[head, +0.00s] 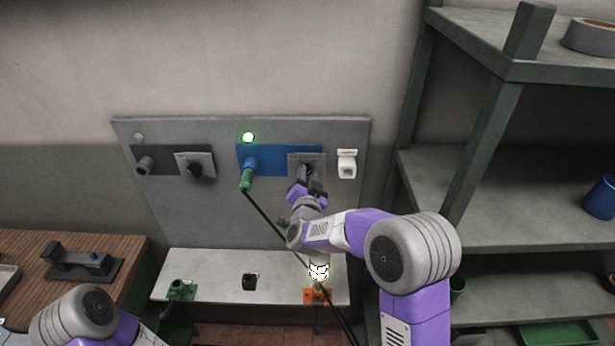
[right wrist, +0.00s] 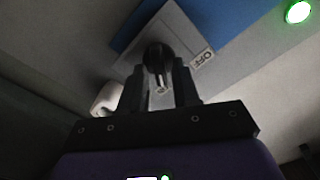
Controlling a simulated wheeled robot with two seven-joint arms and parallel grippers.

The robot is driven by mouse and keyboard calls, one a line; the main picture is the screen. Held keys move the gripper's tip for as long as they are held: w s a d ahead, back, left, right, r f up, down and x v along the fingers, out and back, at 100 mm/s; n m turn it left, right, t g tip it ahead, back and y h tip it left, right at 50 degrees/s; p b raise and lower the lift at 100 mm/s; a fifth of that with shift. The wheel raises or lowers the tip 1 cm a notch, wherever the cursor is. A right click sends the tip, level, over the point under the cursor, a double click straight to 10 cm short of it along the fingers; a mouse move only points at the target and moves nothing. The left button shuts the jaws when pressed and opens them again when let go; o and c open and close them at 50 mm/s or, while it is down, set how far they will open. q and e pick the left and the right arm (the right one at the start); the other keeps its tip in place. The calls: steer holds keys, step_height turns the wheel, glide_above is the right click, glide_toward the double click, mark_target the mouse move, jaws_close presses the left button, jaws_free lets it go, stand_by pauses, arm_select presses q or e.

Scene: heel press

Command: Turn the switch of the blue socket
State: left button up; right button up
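The blue socket plate (head: 270,151) is on the grey upright panel. A green plug (head: 247,179) sits in the socket, with a black cable running down from it. A lamp (head: 248,137) above glows green; it also shows in the right wrist view (right wrist: 298,12). The socket's switch is a black knob (right wrist: 158,58) on a grey plate (head: 293,160) at the blue plate's right part, with an OFF label (right wrist: 201,59) beside it. My right gripper (head: 307,186) is at the switch, its fingers (right wrist: 159,84) close around the knob on both sides. My left gripper is out of view.
To the left are a dark socket (head: 145,163) and another switch (head: 195,168) under an unlit lamp (head: 139,138). A white fitting (head: 347,165) is just right of my gripper. A shelf (head: 500,185) stands at the right. A ledge (head: 223,267) lies below.

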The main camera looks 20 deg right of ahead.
jaws_close()
steer(key=shift+n, duration=0.4)
steer(key=n, duration=0.4)
steer(key=n+p, duration=0.1)
steer(key=n, duration=0.3)
steer(key=n+p, duration=0.1)
steer(key=n, duration=0.4)
steer(key=shift+w+a+r, duration=0.1)
steer(key=shift+a, duration=0.25)
steer(key=shift+o, duration=1.2)
jaws_free()
